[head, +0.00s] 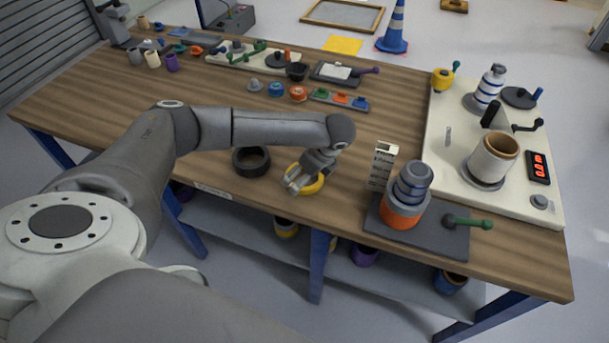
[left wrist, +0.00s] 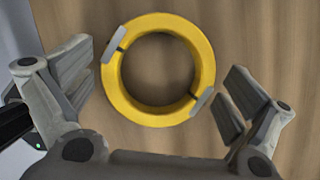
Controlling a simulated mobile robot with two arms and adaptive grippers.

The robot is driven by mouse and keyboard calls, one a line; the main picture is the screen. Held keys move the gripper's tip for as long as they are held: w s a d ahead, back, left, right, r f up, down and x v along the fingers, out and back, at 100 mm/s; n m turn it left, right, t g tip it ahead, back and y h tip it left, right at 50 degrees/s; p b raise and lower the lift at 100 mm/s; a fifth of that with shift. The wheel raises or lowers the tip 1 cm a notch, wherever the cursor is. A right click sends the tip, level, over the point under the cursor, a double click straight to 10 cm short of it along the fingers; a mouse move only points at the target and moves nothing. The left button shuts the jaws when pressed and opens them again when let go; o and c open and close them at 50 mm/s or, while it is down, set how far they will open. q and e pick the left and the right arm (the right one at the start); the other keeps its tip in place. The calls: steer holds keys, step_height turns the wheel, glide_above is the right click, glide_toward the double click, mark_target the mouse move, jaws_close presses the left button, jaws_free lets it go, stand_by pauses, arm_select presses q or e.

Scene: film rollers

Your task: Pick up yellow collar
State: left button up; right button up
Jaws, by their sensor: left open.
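The yellow collar (left wrist: 158,28) is a ring with two grey clips, lying on the wooden bench top. In the head view the collar (head: 311,188) sits near the front edge of the bench, partly hidden by my left gripper (head: 291,189). In the left wrist view my left gripper (left wrist: 160,95) is open above the collar, one finger pair on each side of it with gaps. The ring's hole shows bare wood. My right gripper is not in view.
A black ring (head: 251,161) lies just left of the collar. To the right stand a white label block (head: 382,166) and a dark plate (head: 440,237) with an orange and grey roller (head: 403,212). A cream machine board (head: 520,199) fills the right end.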

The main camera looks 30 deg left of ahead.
arm_select(q)
steer(key=c, duration=0.9)
